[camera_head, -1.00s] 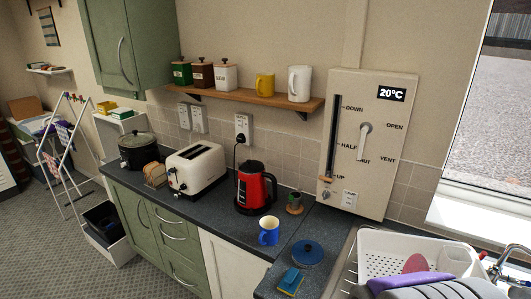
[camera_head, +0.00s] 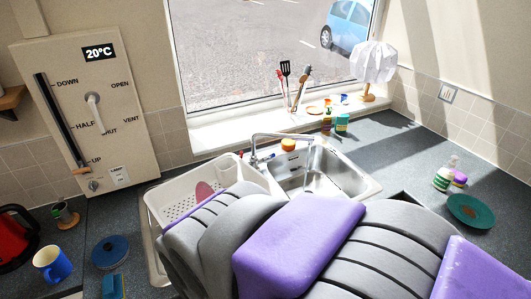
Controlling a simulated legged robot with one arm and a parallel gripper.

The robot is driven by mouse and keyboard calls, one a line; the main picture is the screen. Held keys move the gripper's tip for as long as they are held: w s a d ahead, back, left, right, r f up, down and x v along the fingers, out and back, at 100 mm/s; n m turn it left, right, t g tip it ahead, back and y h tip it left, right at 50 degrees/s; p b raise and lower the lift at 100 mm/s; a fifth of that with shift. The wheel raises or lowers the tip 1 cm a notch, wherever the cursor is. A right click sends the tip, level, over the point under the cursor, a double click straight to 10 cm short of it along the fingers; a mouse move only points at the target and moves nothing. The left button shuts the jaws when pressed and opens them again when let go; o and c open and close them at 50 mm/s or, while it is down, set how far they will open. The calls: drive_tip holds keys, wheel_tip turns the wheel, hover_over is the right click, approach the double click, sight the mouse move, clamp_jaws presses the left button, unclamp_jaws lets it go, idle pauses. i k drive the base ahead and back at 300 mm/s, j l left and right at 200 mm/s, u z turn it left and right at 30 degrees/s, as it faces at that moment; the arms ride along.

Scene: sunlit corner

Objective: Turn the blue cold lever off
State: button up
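The chrome tap (camera_head: 254,144) stands at the back left of the steel sink (camera_head: 345,178), its spout reaching right over the basin. A small blue part, seemingly the cold lever (camera_head: 269,156), shows low beside the tap; it is too small to tell its angle. A small red part (camera_head: 241,154) shows to its left. Grey and purple parts of my own body or arm fill the lower foreground and cover the sink's front. My gripper's fingertips do not show, so I cannot tell where they are relative to the lever.
A white dish rack (camera_head: 160,195) stands left of the sink. A blue mug (camera_head: 52,264) and blue lid (camera_head: 110,252) lie farther left. Utensils (camera_head: 291,80) and a white lamp (camera_head: 373,62) stand by the window.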

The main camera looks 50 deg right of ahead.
sight(267, 158)
drive_tip(key=z, duration=1.45)
drive_tip(key=k+l, duration=0.4)
